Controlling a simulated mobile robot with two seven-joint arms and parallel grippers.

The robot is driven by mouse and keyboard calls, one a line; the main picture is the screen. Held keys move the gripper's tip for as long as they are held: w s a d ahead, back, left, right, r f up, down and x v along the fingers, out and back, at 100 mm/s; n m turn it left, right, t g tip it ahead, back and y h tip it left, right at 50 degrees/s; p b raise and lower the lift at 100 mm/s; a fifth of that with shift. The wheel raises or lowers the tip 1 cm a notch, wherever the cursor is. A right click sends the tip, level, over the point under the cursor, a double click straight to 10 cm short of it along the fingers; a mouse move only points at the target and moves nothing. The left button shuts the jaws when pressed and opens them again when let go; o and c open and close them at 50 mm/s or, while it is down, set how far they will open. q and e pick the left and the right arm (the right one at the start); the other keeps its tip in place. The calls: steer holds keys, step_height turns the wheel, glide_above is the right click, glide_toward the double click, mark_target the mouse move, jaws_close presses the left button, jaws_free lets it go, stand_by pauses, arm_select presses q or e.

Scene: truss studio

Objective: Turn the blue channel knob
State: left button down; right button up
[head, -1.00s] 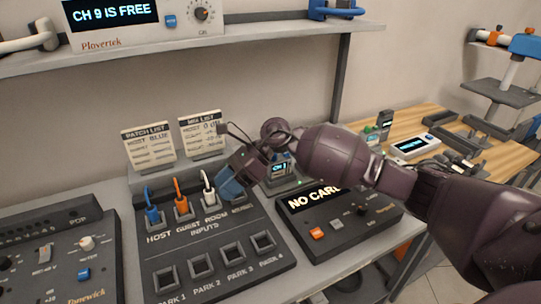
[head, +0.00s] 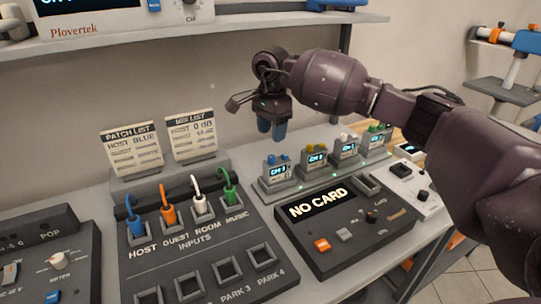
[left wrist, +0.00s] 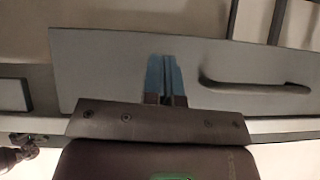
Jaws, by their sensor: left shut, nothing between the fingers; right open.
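A small grey unit (head: 277,176) with blue pieces (head: 279,159) on top and a lit channel display stands at the left end of a rack in the head view. Its blue top is the likeliest blue channel knob; the exact knob is too small to tell. My right gripper (head: 271,129) has blue fingertips pointing down, open and empty, above and slightly left of this unit, apart from it. My left gripper (left wrist: 165,76) is shut and empty in the left wrist view, in front of a grey panel (left wrist: 105,70) with a dark handle.
A NO CARD console (head: 345,235) lies in front. The patch panel (head: 200,255) with coloured cables is at left. A shelf (head: 220,24) with a Plovertek box runs above.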

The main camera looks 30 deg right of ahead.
mark_target(271, 156)
step_height(271, 156, down, 8)
steer(key=shift+r+b, duration=0.1)
steer(key=shift+b, duration=0.25)
steer(key=shift+c, duration=0.2)
jaws_close()
